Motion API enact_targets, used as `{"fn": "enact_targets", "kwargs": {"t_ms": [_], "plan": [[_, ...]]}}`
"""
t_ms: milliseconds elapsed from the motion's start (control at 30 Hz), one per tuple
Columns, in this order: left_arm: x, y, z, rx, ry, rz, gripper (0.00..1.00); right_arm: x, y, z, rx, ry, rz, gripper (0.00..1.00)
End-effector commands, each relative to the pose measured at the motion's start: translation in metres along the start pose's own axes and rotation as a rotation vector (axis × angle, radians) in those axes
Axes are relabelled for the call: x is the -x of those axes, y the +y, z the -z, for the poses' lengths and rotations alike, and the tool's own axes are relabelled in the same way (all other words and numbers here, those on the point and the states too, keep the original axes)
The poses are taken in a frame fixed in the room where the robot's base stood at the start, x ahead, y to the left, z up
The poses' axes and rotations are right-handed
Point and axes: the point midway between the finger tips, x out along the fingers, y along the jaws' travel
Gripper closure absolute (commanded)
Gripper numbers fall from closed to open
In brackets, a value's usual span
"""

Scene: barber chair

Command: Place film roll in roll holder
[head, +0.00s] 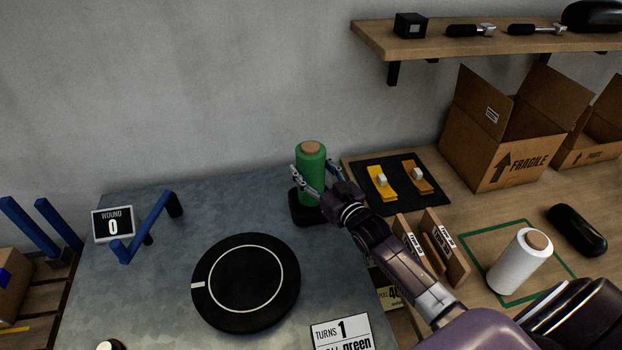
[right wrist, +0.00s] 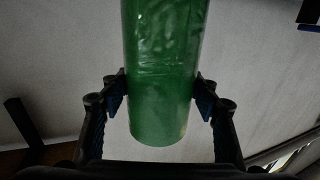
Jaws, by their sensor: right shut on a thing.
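The green film roll (head: 311,160), with a brown core at its top, stands upright at the back right of the grey table. My right gripper (head: 319,176) reaches in from the right and is shut on its lower part. In the right wrist view the roll (right wrist: 162,60) sits between the two fingers (right wrist: 161,88), its rounded lower end showing below them. A black block (head: 302,209), which looks like the roll holder, is directly under or behind the roll. I cannot tell whether the roll touches it. My left gripper is not in view.
A sign (head: 342,333) reads "TURNS 1" and "green". A white roll (head: 519,262) stands on the wooden bench. Grey wall is behind.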

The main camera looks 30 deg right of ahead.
Motion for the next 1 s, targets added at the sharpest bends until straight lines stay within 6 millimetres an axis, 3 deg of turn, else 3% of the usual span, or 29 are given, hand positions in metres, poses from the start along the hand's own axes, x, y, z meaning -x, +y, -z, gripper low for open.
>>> {"fn": "enact_targets", "kwargs": {"t_ms": [300,700,733,867,1000], "plan": [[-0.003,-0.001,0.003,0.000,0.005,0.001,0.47,-0.001,-0.001,-0.034,0.000,0.004,0.001,0.84],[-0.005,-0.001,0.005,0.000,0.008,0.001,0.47,0.000,0.000,-0.040,0.001,0.005,0.001,0.84],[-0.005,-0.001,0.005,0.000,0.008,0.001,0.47,0.000,0.000,-0.042,0.000,0.000,0.000,0.42],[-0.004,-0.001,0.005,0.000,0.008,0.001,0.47,0.000,0.000,-0.041,0.000,-0.001,0.000,0.28],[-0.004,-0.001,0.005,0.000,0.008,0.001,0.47,0.000,0.000,-0.041,0.000,-0.001,0.000,0.27]]}}
